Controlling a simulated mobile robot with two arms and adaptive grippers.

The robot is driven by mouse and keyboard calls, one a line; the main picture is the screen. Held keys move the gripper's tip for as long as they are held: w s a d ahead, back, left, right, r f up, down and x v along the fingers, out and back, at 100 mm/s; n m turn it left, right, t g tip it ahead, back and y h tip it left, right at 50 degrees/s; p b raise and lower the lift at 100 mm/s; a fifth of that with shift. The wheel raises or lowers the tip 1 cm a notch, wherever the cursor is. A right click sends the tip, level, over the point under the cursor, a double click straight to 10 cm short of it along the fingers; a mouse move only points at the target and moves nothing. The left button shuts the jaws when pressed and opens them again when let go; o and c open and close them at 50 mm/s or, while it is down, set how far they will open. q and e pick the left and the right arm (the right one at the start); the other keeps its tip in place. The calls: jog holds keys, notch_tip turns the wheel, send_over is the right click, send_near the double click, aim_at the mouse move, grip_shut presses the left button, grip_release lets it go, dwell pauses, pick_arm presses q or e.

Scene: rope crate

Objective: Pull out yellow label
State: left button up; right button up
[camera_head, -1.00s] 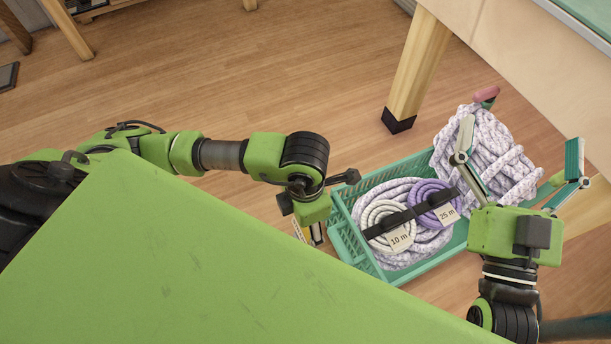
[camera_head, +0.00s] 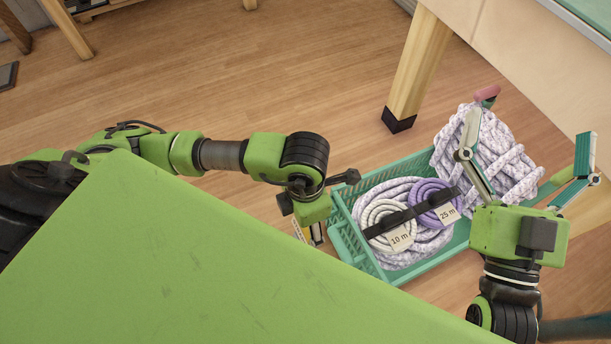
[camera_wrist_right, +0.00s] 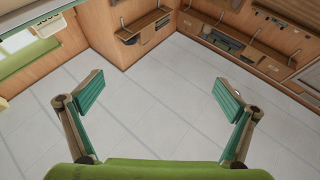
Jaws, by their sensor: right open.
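A green crate (camera_head: 352,240) stands on the floor and holds coiled ropes. A white coil (camera_head: 378,211) carries a cream tag reading "10 m" (camera_head: 401,239). A purple coil (camera_head: 430,196) carries a cream tag reading "25 m" (camera_head: 447,214). No label shows as clearly yellow. My right gripper (camera_head: 529,143) is open and empty at the crate's right end, in front of the thick braided rope (camera_head: 490,145); its open jaws (camera_wrist_right: 160,95) also show in the right wrist view. My left gripper (camera_head: 314,234) is at the crate's left end, its fingers mostly hidden.
A black strap (camera_head: 408,214) crosses both coils. A wooden table leg (camera_head: 418,70) stands just behind the crate. A pink handle-like piece (camera_head: 487,92) sticks out at the far end. The wooden floor (camera_head: 280,75) left of the table leg is clear.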

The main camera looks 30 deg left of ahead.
pick_arm(q)
jog(key=shift+f, duration=0.2)
pick_arm(e)
jog(key=shift+s+r+t, duration=0.3)
jog(key=shift+r, duration=0.3)
jog(key=shift+s+r, duration=0.15)
jog(key=shift+r, duration=0.05)
pick_arm(q)
jog(key=shift+f, duration=0.1)
pick_arm(e)
jog(key=shift+s+r+t, duration=0.15)
jog(key=shift+r+t, duration=0.15)
jog(key=shift+t, duration=0.1)
pick_arm(q)
jog(key=shift+f+b, duration=0.1)
jog(key=shift+b, duration=0.2)
pick_arm(e)
jog(key=shift+s+r, duration=0.2)
jog(key=shift+r, duration=0.1)
jog(key=shift+s+d+r+t+y, duration=0.1)
jog(key=shift+s+r+t+y, duration=0.1)
jog(key=shift+r+t+y, duration=0.15)
pick_arm(q)
jog(key=shift+f, duration=0.1)
pick_arm(e)
jog(key=shift+s+r, duration=0.2)
